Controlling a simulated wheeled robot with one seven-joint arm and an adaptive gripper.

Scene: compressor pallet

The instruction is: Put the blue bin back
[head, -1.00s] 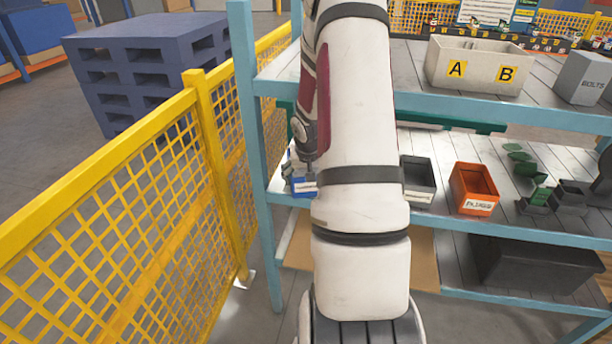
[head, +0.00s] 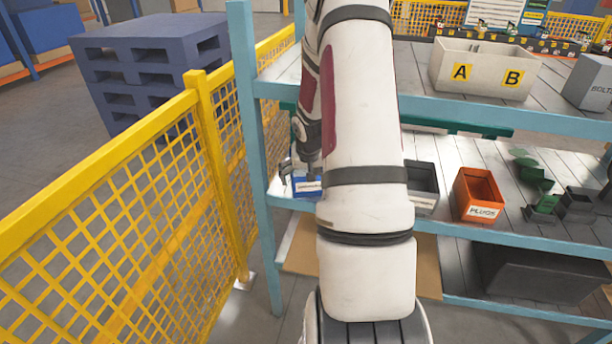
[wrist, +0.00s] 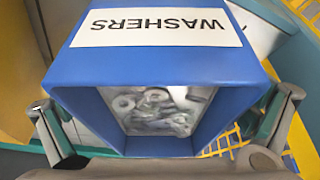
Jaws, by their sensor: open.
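The blue bin (head: 307,187) stands at the left end of the middle shelf, partly hidden by my arm in the head view. In the wrist view, the blue bin (wrist: 75,70) fills the middle, with its white WASHERS label upside down and a heap of metal washers inside. My gripper (wrist: 163,115) is open, with one finger on each side of the bin. Whether either finger touches the bin I cannot tell. In the head view, my gripper is mostly hidden behind my arm.
A dark grey bin (head: 424,190) and an orange PLUGS bin (head: 479,196) stand to the right on the same shelf. Small green and dark bins lie further right. A light blue shelf post (head: 251,150) and yellow fence (head: 120,210) are close on the left. The upper shelf holds an A/B box (head: 484,72).

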